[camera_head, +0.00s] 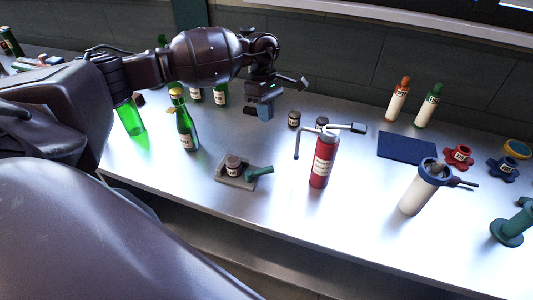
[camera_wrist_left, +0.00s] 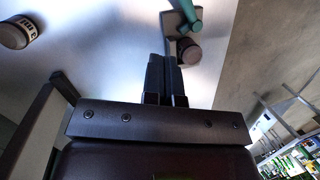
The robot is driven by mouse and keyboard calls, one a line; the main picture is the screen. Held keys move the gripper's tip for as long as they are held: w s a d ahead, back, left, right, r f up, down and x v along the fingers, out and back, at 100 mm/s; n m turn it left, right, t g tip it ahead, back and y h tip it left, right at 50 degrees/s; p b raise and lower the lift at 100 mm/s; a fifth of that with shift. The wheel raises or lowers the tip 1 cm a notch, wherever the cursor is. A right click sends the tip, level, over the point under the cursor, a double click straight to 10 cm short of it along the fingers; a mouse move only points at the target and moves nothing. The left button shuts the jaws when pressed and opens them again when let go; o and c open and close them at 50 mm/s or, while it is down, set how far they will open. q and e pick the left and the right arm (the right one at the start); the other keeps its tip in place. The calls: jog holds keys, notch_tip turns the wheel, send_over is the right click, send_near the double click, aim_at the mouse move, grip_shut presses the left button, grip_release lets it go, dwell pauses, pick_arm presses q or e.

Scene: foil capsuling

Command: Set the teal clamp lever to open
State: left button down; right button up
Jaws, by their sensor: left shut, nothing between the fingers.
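The teal clamp lever (camera_head: 260,172) sticks out to the right of a small grey clamp base (camera_head: 222,183) on the bench. It also shows at the top of the left wrist view (camera_wrist_left: 190,18). A small dark-capped jar (camera_head: 233,164) sits on the base beside the lever. My left gripper (camera_head: 265,111) is shut and empty, above the bench and behind the clamp in the head view. In the left wrist view its fingers (camera_wrist_left: 163,60) point toward the clamp and appear apart from the lever. My right gripper is out of view.
A red cylinder (camera_head: 322,160) with a metal handle stands right of the clamp. Green bottles (camera_head: 185,125) stand to the left. Another dark jar (camera_head: 294,119) stands behind the cylinder. A blue mat (camera_head: 407,147) and white canister (camera_head: 416,193) are farther right. Bench in front of the clamp is clear.

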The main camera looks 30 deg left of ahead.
aim_at(261, 171)
pick_arm(q)
jog(key=f+m, duration=0.3)
jog(key=s+f+m+p, duration=0.1)
jog(key=f+m, duration=0.1)
jog(key=f, duration=0.1)
jog(key=f+m, duration=0.3)
jog(key=shift+s+d+m, duration=0.15)
jog(key=shift+s+m, duration=0.1)
jog(key=shift+m, duration=0.05)
jog(key=shift+s+d+f+p, duration=0.3)
jog(key=shift+s+d+p, duration=0.2)
jog(key=shift+s+d+f+p, duration=0.3)
jog(key=shift+s+d+p, duration=0.15)
jog(key=shift+s+d, duration=0.05)
jog(key=shift+s+d+f, duration=0.1)
jog(key=shift+s+d, duration=0.1)
jog(key=shift+s, duration=0.1)
jog(key=shift+s+d+f, duration=0.1)
jog(key=shift+s+d, duration=0.05)
jog(key=shift+d, duration=0.1)
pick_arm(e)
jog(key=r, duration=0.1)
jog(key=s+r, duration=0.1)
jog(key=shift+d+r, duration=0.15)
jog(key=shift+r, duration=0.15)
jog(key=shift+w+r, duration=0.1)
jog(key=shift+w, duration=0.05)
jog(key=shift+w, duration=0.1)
